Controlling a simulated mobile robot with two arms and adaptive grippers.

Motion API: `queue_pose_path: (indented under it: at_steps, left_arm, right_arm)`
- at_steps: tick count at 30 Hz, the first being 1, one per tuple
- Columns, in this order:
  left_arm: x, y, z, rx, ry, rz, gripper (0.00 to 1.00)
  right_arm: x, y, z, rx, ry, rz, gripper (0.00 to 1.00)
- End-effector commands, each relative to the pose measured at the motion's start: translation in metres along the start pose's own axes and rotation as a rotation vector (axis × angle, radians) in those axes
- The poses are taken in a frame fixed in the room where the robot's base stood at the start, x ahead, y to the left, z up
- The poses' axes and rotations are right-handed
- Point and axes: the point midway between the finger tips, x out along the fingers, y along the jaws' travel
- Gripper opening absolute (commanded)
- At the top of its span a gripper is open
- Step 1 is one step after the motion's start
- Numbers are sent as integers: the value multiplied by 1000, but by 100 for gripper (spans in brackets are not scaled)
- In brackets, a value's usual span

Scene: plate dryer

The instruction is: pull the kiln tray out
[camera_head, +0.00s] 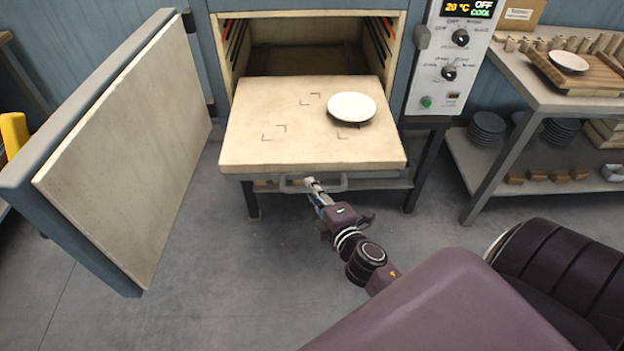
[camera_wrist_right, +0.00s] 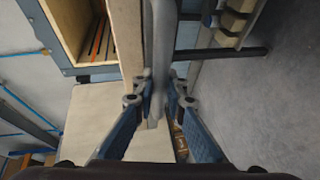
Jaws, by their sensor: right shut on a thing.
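The kiln tray (camera_head: 300,145) is a thick cream slab sticking well out of the open kiln (camera_head: 310,45) towards me. A white plate (camera_head: 351,107) lies on it, right of its middle, among dark corner marks. A grey handle bar (camera_head: 340,185) runs along the tray's front below the slab. My right gripper (camera_head: 312,184) is shut on this handle. In the right wrist view the handle (camera_wrist_right: 161,55) passes between the two blue fingers of the right gripper (camera_wrist_right: 160,105). My left gripper is not in view.
The kiln door (camera_head: 130,150) stands wide open on the left. A control panel (camera_head: 453,60) is on the kiln's right. A workbench (camera_head: 560,95) with a wooden board, a white plate and stacked dark plates below stands at the right. The floor (camera_head: 240,290) in front is clear.

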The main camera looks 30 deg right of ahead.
Motion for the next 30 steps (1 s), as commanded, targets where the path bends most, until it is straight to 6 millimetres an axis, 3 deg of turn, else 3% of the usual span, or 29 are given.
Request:
queue_pose_path:
  at_steps: [6, 17, 18, 22, 30]
  left_arm:
    - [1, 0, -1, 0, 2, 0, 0]
    - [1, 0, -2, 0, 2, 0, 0]
    - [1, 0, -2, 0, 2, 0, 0]
    - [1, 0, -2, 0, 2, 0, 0]
    - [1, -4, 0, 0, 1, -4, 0]
  right_arm:
    - [-10, -4, -4, 1, -1, -4, 0]
    - [-10, -4, -4, 0, 0, -3, 0]
    - [-10, -4, -4, 0, 0, -3, 15]
    - [-10, -4, -4, 0, 0, -2, 29]
    - [-10, -3, -4, 0, 0, -1, 30]
